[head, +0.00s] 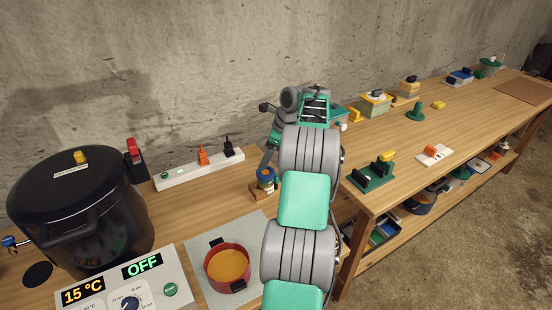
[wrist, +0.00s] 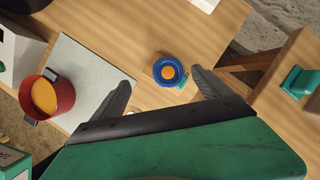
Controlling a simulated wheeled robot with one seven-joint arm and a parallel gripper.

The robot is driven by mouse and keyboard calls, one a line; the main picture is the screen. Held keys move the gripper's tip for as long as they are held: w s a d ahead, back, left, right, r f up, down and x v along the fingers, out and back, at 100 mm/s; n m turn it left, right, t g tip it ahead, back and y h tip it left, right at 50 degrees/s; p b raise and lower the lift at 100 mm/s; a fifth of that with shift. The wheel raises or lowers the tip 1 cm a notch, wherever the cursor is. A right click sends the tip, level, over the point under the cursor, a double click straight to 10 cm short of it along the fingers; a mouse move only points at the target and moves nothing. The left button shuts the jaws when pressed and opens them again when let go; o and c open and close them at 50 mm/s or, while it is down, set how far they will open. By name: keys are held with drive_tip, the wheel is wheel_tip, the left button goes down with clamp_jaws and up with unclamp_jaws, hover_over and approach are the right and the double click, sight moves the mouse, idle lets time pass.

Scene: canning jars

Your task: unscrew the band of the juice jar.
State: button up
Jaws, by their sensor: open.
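A small jar with a blue band around an orange centre, apparently the juice jar (head: 267,173), stands in a wooden block (head: 256,193) on the bench. In the wrist view the blue band (wrist: 157,65) shows from above. My gripper (wrist: 160,78) is open, with its two fingers apart, one on each side of the band in the picture. I cannot tell how high the fingers are above it; no contact is visible. In the head view my arm hides part of the area by the jar.
A red pot (head: 228,285) of orange contents sits on a grey mat (head: 199,250) near the jar. A large black canner (head: 120,215), a control box (head: 180,268) and a white power strip (head: 185,177) stand to the left. A second bench (head: 460,120) with several small devices lies right.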

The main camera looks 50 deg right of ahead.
sight(267, 172)
drive_tip(key=shift+m, duration=0.8)
drive_tip(key=f, duration=0.3)
drive_tip(key=w+f, duration=0.1)
drive_tip(key=f, duration=0.2)
drive_tip(key=d+f, duration=0.1)
drive_tip(key=f, duration=0.2)
drive_tip(key=shift+w+d+b, duration=0.1)
drive_tip(key=shift+w+b, duration=0.1)
drive_tip(key=shift+b, duration=0.1)
drive_tip(key=c, duration=1.6)
drive_tip(key=o, duration=1.6)
